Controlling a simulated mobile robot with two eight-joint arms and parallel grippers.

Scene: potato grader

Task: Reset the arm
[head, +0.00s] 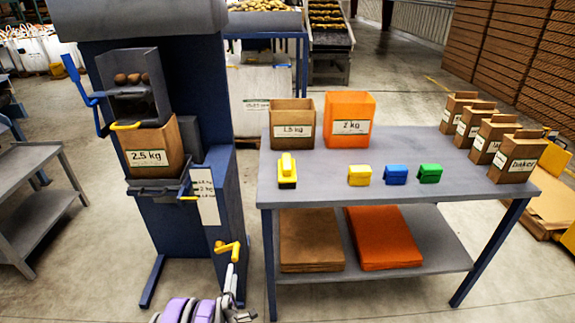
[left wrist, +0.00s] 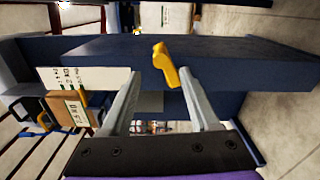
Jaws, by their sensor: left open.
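My left gripper (head: 231,273) is at the bottom of the head view, in front of the blue filling machine (head: 209,110). In the left wrist view its two grey fingers (left wrist: 160,82) are apart, with nothing clearly held between them. A yellow handle (head: 228,248) on the machine's lower part is close to the fingertips. In the left wrist view the yellow handle (left wrist: 172,66) appears in the gap between the fingertips; whether they touch it is unclear. My right gripper is not in view.
A 2.5 kg paper bag (head: 154,150) sits under the machine's chute. The grey table (head: 330,180) at right holds a 1.5 kg bag (head: 291,125), an orange 2 kg bag (head: 347,120), a yellow stamp (head: 287,171), small coloured blocks and several labelled bags. A grey shelf (head: 30,160) stands left.

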